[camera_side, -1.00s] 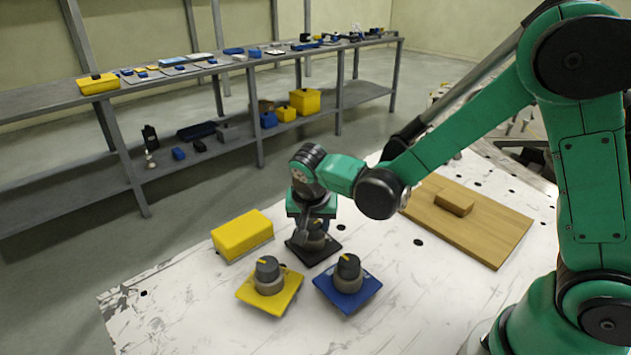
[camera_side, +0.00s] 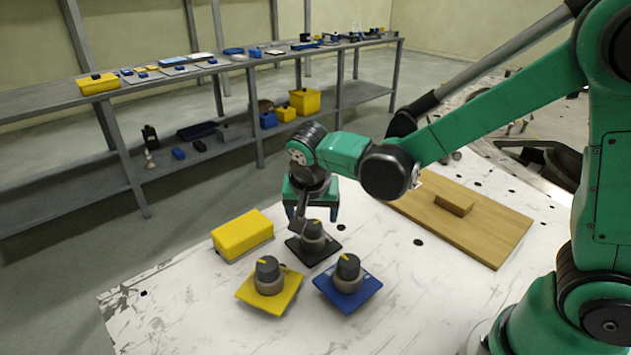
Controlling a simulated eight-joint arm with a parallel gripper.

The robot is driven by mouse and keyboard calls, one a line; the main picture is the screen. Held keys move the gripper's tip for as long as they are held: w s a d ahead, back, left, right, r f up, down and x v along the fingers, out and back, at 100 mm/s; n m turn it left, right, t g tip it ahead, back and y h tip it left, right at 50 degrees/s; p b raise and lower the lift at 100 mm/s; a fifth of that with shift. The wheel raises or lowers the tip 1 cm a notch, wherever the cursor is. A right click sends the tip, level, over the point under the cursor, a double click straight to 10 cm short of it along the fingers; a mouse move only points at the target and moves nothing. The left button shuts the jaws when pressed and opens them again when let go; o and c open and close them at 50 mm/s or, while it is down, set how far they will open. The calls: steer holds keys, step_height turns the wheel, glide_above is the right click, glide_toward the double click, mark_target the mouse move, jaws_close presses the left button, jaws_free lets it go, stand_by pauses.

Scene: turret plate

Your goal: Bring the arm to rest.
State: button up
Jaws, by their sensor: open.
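My gripper (camera_side: 316,215) is open and points down, just above and behind the black plate (camera_side: 325,246). A dark knob (camera_side: 313,231) with a yellow mark stands on that plate. Part of the gripper overlaps the knob in this view, and I cannot tell whether they touch. A yellow plate (camera_side: 250,297) with a knob (camera_side: 267,271) lies at the front left. A blue plate (camera_side: 368,291) with a knob (camera_side: 348,269) lies to its right. I see nothing between the fingers.
A yellow box (camera_side: 242,234) stands on the white table (camera_side: 410,310) left of the black plate. A wooden board (camera_side: 480,233) with a small block (camera_side: 454,204) lies at the right. A grey shelf (camera_side: 200,80) with boxes and small parts stands behind. The table's front is clear.

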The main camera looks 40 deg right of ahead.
steer(key=shift+v, duration=1)
steer(key=s+d+r+n+t+y, duration=0.3)
steer(key=s+r+n+t, duration=0.1)
steer(key=s+n, duration=0.4)
steer(key=shift+d+r+n, duration=0.15)
steer(key=shift+r+n, duration=0.2)
steer(key=shift+n, duration=0.25)
